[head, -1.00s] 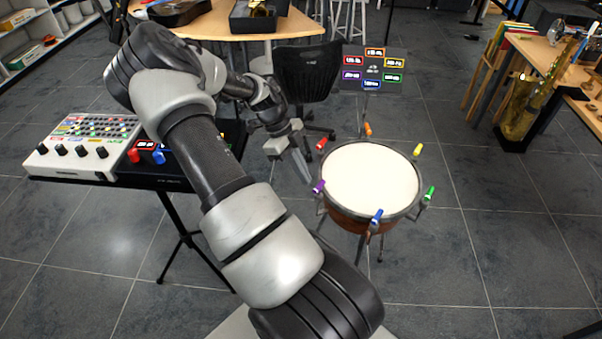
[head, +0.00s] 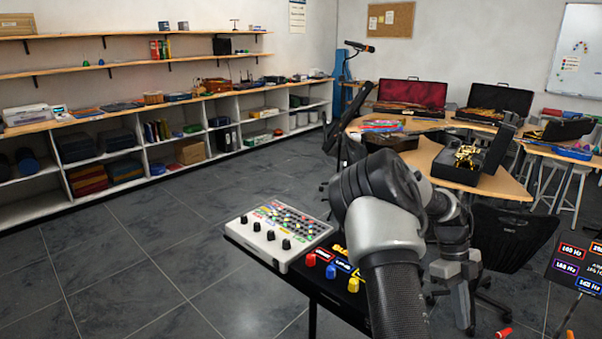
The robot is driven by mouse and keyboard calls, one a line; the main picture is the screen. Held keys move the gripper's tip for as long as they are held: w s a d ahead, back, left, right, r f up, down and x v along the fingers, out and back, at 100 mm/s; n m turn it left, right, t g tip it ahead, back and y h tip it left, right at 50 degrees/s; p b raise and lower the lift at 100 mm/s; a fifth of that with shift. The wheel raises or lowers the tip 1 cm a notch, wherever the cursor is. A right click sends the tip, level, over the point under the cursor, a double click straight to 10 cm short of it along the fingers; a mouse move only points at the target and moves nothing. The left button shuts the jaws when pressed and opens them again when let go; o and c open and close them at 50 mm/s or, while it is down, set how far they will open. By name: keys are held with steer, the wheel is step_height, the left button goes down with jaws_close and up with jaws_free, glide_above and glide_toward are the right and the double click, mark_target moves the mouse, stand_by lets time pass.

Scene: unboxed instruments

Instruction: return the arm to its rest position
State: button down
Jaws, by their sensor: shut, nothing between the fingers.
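My arm rises from the lower middle of the head view, bends at a dark elbow and folds down on its far side. My gripper (head: 464,318) hangs at the end with its fingers pointing down. It is shut and holds nothing. It is in the air to the right of the black stand with the mixer, and I see it touching nothing. Part of the forearm and wrist is hidden behind the upper arm.
A white mixer (head: 278,234) and red, blue and yellow knobs sit on the black stand at my arm's left. A black chair (head: 512,238) and a wooden table (head: 425,160) with open cases stand behind. A sign (head: 580,265) is at right. Floor at left is clear.

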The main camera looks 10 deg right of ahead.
steer(key=s+a+r+n+t+y+p, duration=0.25)
steer(key=a+r+n+t+p, duration=0.35)
steer(key=a+r+n, duration=1.35)
steer(key=s+a+r+n+t+h+p, duration=0.1)
steer(key=s+a+r+n+t+p, duration=0.2)
steer(key=s+a+r+n, duration=0.7)
steer(key=shift+a+r+n+t, duration=0.7)
steer(key=shift+a+r+n, duration=0.65)
steer(key=shift+r, duration=0.35)
steer(key=shift+s, duration=0.15)
